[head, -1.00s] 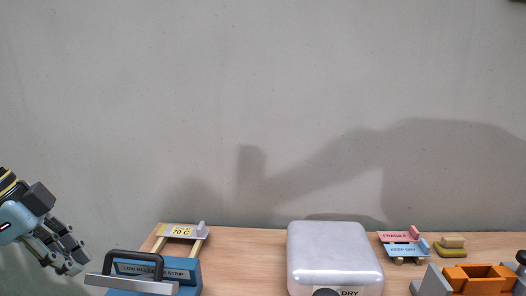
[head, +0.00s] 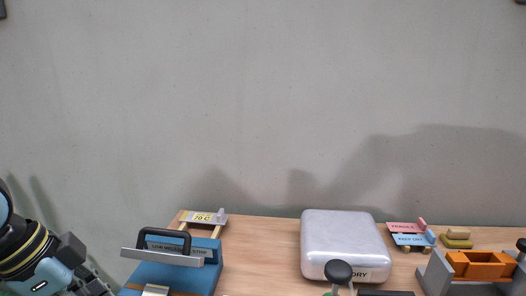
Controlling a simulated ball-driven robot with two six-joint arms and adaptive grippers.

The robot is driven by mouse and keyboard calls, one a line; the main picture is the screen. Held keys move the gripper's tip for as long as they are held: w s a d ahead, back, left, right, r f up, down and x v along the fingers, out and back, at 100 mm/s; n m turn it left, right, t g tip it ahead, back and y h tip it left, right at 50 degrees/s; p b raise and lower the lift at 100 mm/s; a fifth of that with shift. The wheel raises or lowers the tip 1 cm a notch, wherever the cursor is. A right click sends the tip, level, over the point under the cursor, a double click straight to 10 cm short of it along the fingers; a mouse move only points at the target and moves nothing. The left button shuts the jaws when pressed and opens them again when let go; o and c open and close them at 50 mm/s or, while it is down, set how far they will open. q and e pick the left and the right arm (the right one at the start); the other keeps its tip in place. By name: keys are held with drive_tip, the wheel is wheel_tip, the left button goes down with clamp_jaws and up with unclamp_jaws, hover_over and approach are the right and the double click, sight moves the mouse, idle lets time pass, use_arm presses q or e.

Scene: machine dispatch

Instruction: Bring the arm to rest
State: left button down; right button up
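My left gripper (head: 88,284) shows at the lower left of the head view, left of the blue machine. It is partly cut off by the bottom edge, and its fingertips are not clear enough to tell open from shut. No object shows in it. My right gripper is not in view.
A blue machine (head: 205,274) with a black handle stands at the left of the wooden table (head: 260,232). A silver box (head: 343,240) marked DRY is in the middle. A black knob (head: 338,271) stands before it.

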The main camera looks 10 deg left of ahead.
use_arm(q)
drive_tip(key=s+d+f+n+y, duration=0.2)
drive_tip(key=s+d+n+y, duration=0.25)
drive_tip(key=s+n, duration=0.45)
wheel_tip(320, 180, down, 38)
drive_tip(key=s+a+f+b, duration=0.1)
drive_tip(key=s+a+b, duration=0.15)
drive_tip(key=b, duration=1.05)
drive_tip(key=s+f+b, duration=0.3)
drive_tip(key=s+f, duration=0.3)
drive_tip(key=f, duration=0.3)
drive_tip(key=s+a+f+g+b, duration=0.1)
drive_tip(key=s+f+b, duration=0.3)
drive_tip(key=f, duration=0.5)
drive_tip(key=s+f+g+b, duration=0.1)
drive_tip(key=s+f+b, duration=0.3)
drive_tip(key=s+f, duration=0.4)
drive_tip(key=shift+s+a+f+h, duration=0.15)
drive_tip(key=shift+s+f+h, duration=0.25)
drive_tip(key=shift+f, duration=0.4)
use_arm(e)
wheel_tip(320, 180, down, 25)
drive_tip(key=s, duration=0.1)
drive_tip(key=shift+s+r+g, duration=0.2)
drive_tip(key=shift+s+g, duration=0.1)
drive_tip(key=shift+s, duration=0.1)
